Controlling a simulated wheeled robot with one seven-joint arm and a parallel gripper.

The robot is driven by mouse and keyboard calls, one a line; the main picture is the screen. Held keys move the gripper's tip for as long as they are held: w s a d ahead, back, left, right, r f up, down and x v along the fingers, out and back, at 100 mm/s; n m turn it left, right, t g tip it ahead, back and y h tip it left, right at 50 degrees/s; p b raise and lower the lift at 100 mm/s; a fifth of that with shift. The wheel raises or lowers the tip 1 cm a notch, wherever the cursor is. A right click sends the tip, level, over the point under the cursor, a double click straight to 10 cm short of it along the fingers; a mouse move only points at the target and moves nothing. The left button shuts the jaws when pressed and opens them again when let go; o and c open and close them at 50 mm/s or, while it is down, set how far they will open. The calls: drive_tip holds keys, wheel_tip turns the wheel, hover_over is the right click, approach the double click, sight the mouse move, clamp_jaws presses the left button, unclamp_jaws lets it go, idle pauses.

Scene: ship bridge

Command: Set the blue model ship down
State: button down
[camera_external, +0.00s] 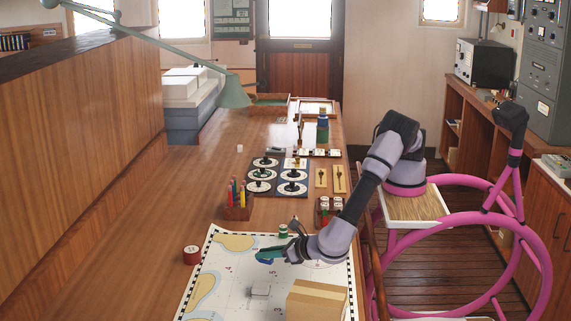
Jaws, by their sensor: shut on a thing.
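My gripper (272,252) is low over the chart (222,284) at the front of the wooden table. It is shut on a small blue thing, the blue model ship (265,261), whose hull shows just under the fingers. The fingers hide much of it. I cannot tell whether the ship touches the chart or hangs a little above it. A small grey model (260,291) sits on the chart just in front of the gripper.
A cardboard box (317,299) stands right of the grey model. A red round tin (192,255) is at the chart's left edge. A green spool (283,231), a pencil holder (238,210) and a dial board (277,178) lie behind. The chart's left part is clear.

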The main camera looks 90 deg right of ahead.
sight(267, 276)
drive_tip(key=shift+f, duration=2.55)
drive_tip(key=shift+f, duration=0.15)
drive_tip(key=c, duration=0.8)
unclamp_jaws()
